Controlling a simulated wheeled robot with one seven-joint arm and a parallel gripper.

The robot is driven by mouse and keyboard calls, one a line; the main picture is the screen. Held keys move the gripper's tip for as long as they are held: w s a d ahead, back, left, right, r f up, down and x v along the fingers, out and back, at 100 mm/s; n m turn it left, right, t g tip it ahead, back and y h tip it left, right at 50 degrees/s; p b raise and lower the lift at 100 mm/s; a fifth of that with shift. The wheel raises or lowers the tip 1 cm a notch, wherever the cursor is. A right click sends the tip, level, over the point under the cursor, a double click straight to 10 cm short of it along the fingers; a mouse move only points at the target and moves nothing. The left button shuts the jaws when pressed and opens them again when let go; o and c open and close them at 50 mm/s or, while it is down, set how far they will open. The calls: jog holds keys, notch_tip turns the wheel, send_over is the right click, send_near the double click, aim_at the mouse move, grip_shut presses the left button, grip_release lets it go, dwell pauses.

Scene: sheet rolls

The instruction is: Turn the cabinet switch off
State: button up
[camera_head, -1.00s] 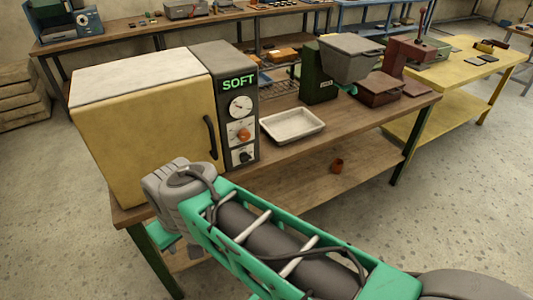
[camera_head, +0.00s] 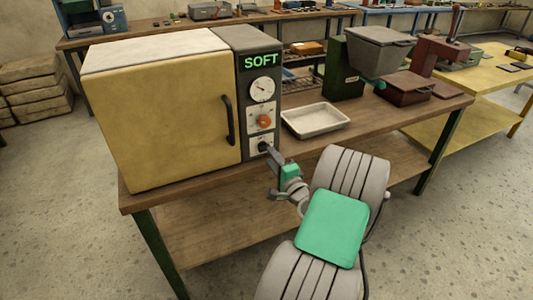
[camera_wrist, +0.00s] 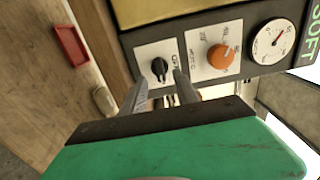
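The cabinet (camera_head: 165,110) has a yellow door and a dark control panel (camera_head: 250,100) on its right side. The cabinet switch (camera_wrist: 159,68) is a black knob on a white plate, low on the panel. It also shows, partly covered by my gripper, in the head view (camera_head: 263,146). Its small lettering is too blurred to read. My gripper (camera_wrist: 161,76) is open, its two fingers apart on either side of the switch in the wrist view. In the head view my gripper (camera_head: 272,164) is right in front of the switch. Contact cannot be told.
Above the switch are an orange knob (camera_head: 264,121), a round gauge (camera_head: 262,90) and a green SOFT display (camera_head: 261,61). The door handle (camera_head: 229,119) is to the left. A white tray (camera_head: 316,120) lies on the bench (camera_head: 365,129) to the right.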

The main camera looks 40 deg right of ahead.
jog(key=x, duration=0.4)
jog(key=shift+w, duration=0.3)
jog(key=shift+c, duration=0.5)
grip_shut()
